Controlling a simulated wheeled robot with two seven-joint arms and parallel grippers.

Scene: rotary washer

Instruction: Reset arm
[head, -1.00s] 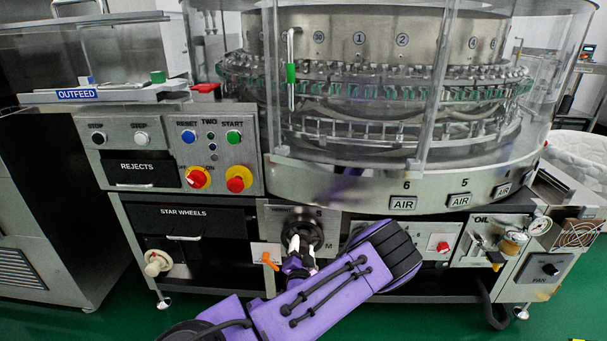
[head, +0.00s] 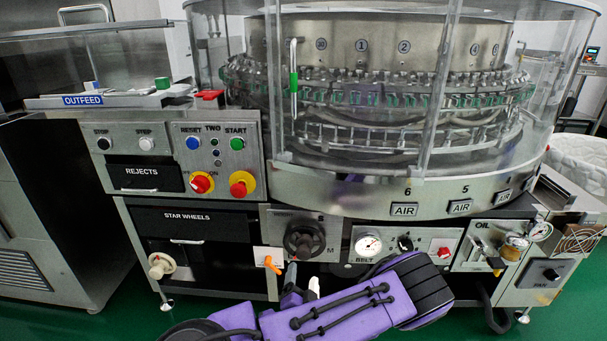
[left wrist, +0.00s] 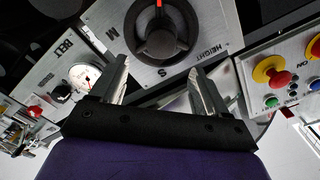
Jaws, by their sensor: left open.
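My left arm is purple and reaches in at the bottom of the head view. My left gripper (head: 301,279) is just below the black height knob (head: 304,238) on the washer's front panel. In the left wrist view the two fingers (left wrist: 160,88) are spread apart with nothing between them. The knob (left wrist: 158,32) is ahead of the fingertips there, on a plate marked HEIGHT, S and M, with a red mark on it. The gripper appears apart from the knob. My right gripper is in no view.
An orange-handled valve (head: 271,264) is just left of the gripper. The belt gauge (head: 368,244) is to the right. Push buttons (head: 236,143) sit on the panel at upper left. The clear guard (head: 370,90) stands above. Green floor shows below.

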